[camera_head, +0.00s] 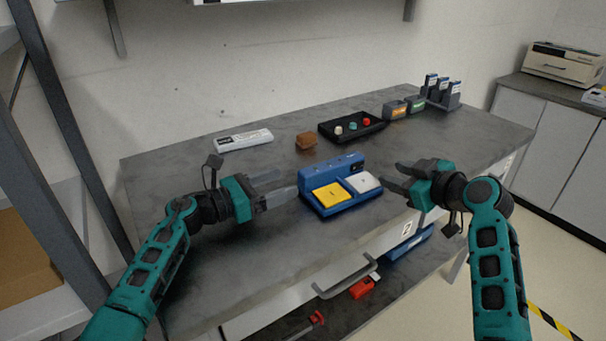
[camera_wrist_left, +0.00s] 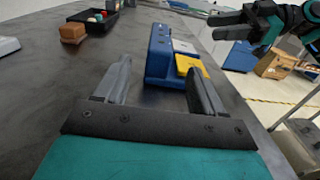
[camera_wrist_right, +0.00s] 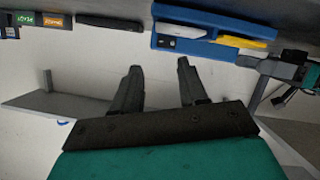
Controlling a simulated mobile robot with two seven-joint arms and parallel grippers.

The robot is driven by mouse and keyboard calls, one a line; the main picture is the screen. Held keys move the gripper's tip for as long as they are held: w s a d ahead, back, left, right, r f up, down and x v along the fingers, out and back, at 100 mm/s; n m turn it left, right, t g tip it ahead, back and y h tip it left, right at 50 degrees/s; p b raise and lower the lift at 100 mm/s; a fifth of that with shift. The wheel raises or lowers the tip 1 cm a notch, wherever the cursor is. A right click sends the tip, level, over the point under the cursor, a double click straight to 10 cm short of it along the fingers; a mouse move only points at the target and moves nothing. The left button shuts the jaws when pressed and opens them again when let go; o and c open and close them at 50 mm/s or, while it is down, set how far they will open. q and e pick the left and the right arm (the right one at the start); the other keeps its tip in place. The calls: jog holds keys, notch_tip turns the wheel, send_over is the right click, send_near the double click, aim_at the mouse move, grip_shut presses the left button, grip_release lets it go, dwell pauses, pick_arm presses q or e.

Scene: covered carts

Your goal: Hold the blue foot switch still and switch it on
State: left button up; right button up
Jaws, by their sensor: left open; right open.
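The blue foot switch (camera_head: 318,178) sits on the grey table near its front edge. It has a yellow pedal (camera_head: 331,195) on the left and a white pedal (camera_head: 362,182) on the right, with a raised blue back. It also shows in the left wrist view (camera_wrist_left: 160,52) and at the top of the right wrist view (camera_wrist_right: 236,22). My left gripper (camera_head: 283,188) is open and empty, just left of the switch, its fingers pointing at it. My right gripper (camera_head: 392,178) is open and empty, right of the switch, near the table's front edge. Neither visibly grips the switch.
Behind the switch are a brown block (camera_head: 306,141), a black tray (camera_head: 333,134) with small coloured pieces, and a white bar-shaped device (camera_head: 243,139). Small boxes and a holder (camera_head: 441,98) stand at the far right. A drawer handle (camera_head: 346,280) juts out below the table edge.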

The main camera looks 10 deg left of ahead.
aim_at(318, 168)
pick_arm(q)
jog(key=x, duration=1)
jog(key=shift+w+d, duration=0.15)
jog(key=shift+w, duration=0.05)
jog(key=shift+c, duration=0.5)
grip_shut()
pick_arm(e)
jog(key=shift+s+d+m, duration=0.1)
jog(key=shift+m, duration=0.4)
jog(key=c, duration=0.4)
jog(key=m, duration=0.2)
jog(key=shift+s+d+f+m, duration=0.1)
jog(key=shift+s+d+m, duration=0.1)
jog(key=shift+s+m, duration=0.15)
jog(key=c, duration=0.3)
jog(key=m, duration=0.3)
jog(key=s+m, duration=0.1)
jog(key=m, duration=0.1)
jog(key=shift+d+t, duration=0.3)
jog(key=shift+d, duration=0.05)
grip_shut()
jog(key=s+m, duration=0.1)
jog(key=m, duration=0.3)
jog(key=s+m, duration=0.1)
jog(key=m, duration=0.4)
jog(key=s+d+m, duration=0.1)
jog(key=m, duration=0.4)
jog(key=shift+s+t+h, duration=0.2)
jog(key=shift+t+h, duration=0.1)
